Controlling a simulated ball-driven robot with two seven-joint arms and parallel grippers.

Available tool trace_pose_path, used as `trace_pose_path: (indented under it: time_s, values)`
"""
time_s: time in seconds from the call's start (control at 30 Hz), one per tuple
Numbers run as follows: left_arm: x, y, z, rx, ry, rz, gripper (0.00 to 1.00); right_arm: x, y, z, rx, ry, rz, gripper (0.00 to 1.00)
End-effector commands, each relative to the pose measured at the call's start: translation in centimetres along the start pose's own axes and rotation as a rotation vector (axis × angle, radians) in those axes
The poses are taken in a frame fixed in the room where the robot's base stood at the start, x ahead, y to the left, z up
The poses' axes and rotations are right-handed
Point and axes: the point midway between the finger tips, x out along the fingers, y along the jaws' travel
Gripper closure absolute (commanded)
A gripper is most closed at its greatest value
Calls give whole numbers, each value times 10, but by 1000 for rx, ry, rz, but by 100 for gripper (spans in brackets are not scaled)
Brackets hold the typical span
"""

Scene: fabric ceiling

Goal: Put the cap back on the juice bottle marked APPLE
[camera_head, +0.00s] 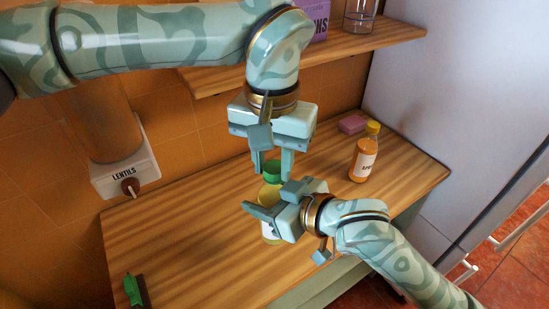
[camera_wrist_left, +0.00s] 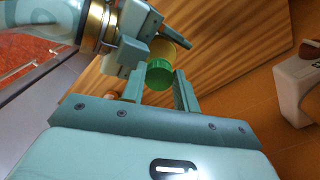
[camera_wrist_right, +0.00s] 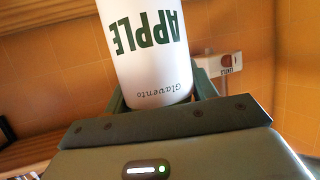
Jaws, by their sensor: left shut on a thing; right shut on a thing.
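The APPLE bottle (camera_head: 268,192), with yellow juice, stands upright over the counter, partly hidden by my right gripper (camera_head: 270,203). That gripper is shut around its body. In the right wrist view its white label reads APPLE (camera_wrist_right: 146,40), upside down, between the fingers. My left gripper (camera_head: 272,168) points down above the bottle and is shut on the green cap (camera_head: 273,171). In the left wrist view the cap (camera_wrist_left: 160,74) is at the fingertips, overlapping the yellow bottle top (camera_wrist_left: 170,49). I cannot tell whether the cap touches the bottle's neck.
An orange juice bottle with a yellow cap (camera_head: 364,154) stands at the right of the wooden counter (camera_head: 190,225), near a pink block (camera_head: 352,123). A LENTILS dispenser (camera_head: 125,172) is at the left wall. A green-handled item (camera_head: 133,290) lies front left. A shelf (camera_head: 345,45) hangs above.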

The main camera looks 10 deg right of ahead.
Motion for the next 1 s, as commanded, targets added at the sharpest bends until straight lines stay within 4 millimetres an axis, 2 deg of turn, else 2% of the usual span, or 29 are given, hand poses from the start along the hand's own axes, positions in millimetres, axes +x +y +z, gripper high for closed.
trace_pose_path:
  time_s: [0.1,0.17,0.43,0.47,0.5,0.53,0.83,0.97,1.0]
  values:
    - [0,-2,-1,182,2,-3,90,0,0,-1,0,2,1,100]
    - [0,-2,0,227,1,-2,90,0,0,-1,0,2,1,100]
    - [0,-3,-1,242,1,-2,90,0,0,-1,0,2,1,100]
    - [0,-3,-1,241,1,-2,64,0,0,-1,0,2,1,100]
    - [0,-3,-1,241,1,-2,53,0,0,-1,0,2,1,100]
    - [0,-3,-1,241,1,-1,48,0,0,-1,0,2,1,100]
    - [-2,-2,-1,241,6,-5,51,0,0,-1,0,2,1,100]
    - [-23,-2,-8,232,47,-30,51,0,0,-1,0,3,0,100]
    - [-28,-2,-9,146,53,-31,51,0,0,-1,0,3,0,100]
